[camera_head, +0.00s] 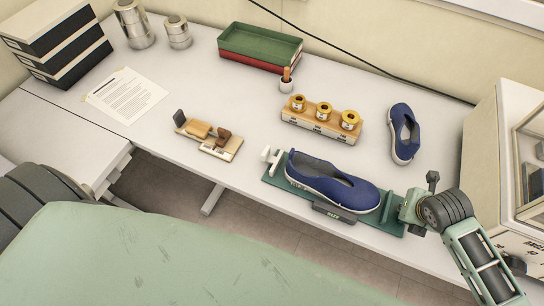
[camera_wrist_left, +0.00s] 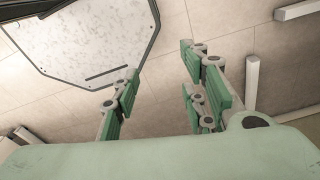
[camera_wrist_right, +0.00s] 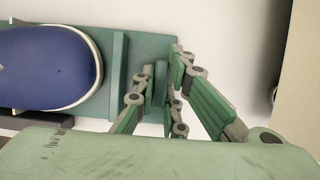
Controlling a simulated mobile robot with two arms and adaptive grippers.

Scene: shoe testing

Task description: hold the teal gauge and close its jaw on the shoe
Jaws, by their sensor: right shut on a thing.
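The teal gauge (camera_head: 272,184) lies on the table near its front edge, with a white fitting at its left end. The navy shoe (camera_head: 335,184) with a white sole lies along it. In the right wrist view, the gauge's upright teal jaw (camera_wrist_right: 119,75) stands just right of the shoe's rounded end (camera_wrist_right: 45,65), with a narrow gap between them. My right gripper (camera_head: 408,208) is at the gauge's right end. Its fingers (camera_wrist_right: 162,82) are shut on the gauge's jaw part, mostly hidden between them. My left gripper (camera_wrist_left: 158,66) is open and empty above the floor.
A second navy shoe (camera_head: 403,134) stands at the right. A wooden block with gold-topped jars (camera_head: 322,115) is behind the gauge. A wooden tool (camera_head: 208,136) lies left, and stacked trays (camera_head: 259,46) stand at the back. A cabinet (camera_head: 490,140) is close on the right.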

